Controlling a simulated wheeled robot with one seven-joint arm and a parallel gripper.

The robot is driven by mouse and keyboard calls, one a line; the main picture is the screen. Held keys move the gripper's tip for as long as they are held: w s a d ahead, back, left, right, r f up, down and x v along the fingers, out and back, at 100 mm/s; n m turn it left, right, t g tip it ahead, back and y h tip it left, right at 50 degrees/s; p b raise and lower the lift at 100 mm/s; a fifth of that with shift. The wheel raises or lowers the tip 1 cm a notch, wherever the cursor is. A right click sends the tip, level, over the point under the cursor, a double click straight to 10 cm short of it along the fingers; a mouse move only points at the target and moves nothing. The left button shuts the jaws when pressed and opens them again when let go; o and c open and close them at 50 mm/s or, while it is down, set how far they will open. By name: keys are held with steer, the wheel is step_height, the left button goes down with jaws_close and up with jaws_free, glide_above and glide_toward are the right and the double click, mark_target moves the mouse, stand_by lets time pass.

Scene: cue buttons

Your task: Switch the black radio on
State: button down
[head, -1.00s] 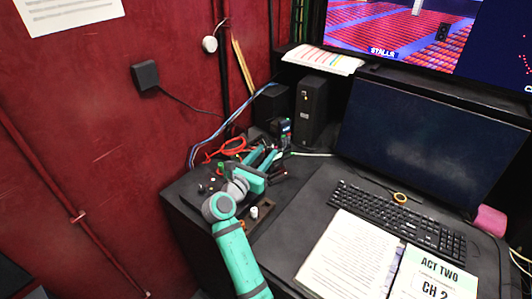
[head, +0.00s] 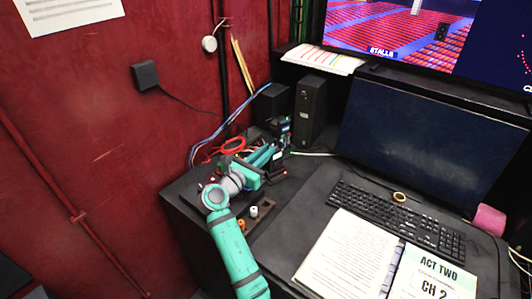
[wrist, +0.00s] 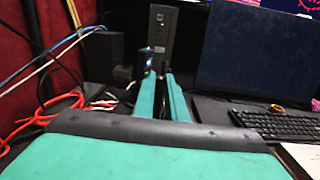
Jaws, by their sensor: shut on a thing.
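The black radio (head: 286,126) stands upright at the back of the desk's left part, in front of the dark speaker-like box. It is small in the head view, and a bit of it shows at the fingertips in the wrist view (wrist: 147,63). My gripper (head: 279,147) reaches in from the front left with its teal fingers at the radio. In the wrist view my gripper (wrist: 160,78) has its fingers close together with a dark part between the tips. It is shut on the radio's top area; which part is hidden. I cannot read its switch or display.
Red cable (head: 232,147) coils lie left of my gripper. A black tower (head: 311,108) stands behind the radio. A black block with red lights (head: 277,171) sits just right of my wrist. Keyboard (head: 395,215), open script (head: 345,255) and monitor (head: 425,135) fill the right.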

steer(key=shift+w+a+m+g+h, duration=0.15)
steer(key=shift+a+m+g+h, duration=0.05)
steer(key=shift+m+g+h, duration=0.75)
steer(key=shift+w+a+m+g+h, duration=0.15)
steer(key=shift+m+g+h, duration=0.65)
steer(key=shift+h, duration=0.25)
steer(key=shift+f, duration=0.1)
steer(key=c, duration=1.8)
jaws_free()
steer(key=shift+w, duration=0.1)
steer(key=shift+o, duration=0.2)
steer(key=v, duration=1.1)
steer(key=shift+a, duration=0.3)
